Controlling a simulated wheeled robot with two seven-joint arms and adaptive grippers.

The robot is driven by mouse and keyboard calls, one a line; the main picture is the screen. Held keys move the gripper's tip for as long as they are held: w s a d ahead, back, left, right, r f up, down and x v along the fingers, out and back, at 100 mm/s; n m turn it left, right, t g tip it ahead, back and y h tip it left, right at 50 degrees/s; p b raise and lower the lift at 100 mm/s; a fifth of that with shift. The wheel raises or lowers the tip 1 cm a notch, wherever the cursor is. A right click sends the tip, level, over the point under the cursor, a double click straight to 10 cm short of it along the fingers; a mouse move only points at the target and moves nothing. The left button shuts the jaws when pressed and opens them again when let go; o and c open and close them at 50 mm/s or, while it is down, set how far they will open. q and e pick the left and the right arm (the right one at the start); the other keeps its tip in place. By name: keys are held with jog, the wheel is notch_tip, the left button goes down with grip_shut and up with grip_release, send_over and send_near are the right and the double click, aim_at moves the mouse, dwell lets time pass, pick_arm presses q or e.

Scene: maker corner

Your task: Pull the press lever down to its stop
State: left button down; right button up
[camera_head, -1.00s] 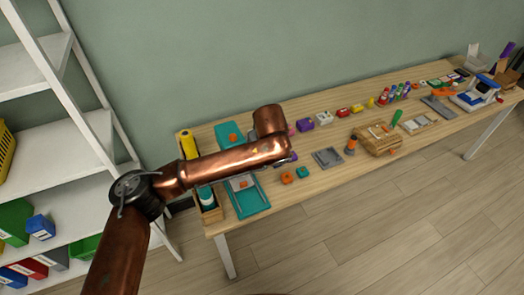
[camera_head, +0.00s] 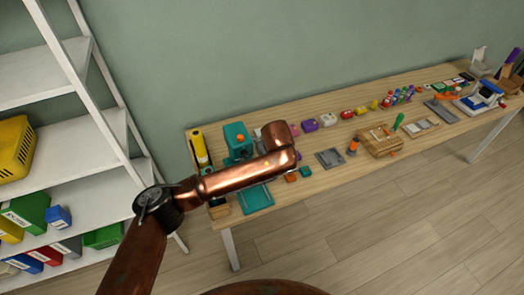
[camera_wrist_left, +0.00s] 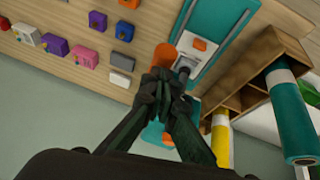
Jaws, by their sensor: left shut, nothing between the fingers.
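The teal press stands at the left end of the table, its upper body (camera_head: 236,135) behind my copper left arm and its base (camera_head: 257,199) showing below the arm. In the left wrist view the press base (camera_wrist_left: 215,22) is at the top, with an orange block (camera_wrist_left: 199,43) on a pale plate. My left gripper (camera_wrist_left: 163,82) is shut and empty in front of the press. An orange-brown grip (camera_wrist_left: 162,56), perhaps the lever's, shows just beyond the fingertips; I cannot tell whether they touch it. My arm hides the lever in the head view. My right gripper is out of view.
A yellow cylinder (camera_head: 199,146) stands left of the press, above a wooden organizer (camera_head: 219,209). A grey tray (camera_head: 329,158) and a wooden box (camera_head: 380,142) lie to the right. A white shelf (camera_head: 75,140) stands left of the table.

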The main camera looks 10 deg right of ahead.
pick_arm(q)
jog(key=shift+f, duration=0.25)
jog(key=shift+s, duration=0.1)
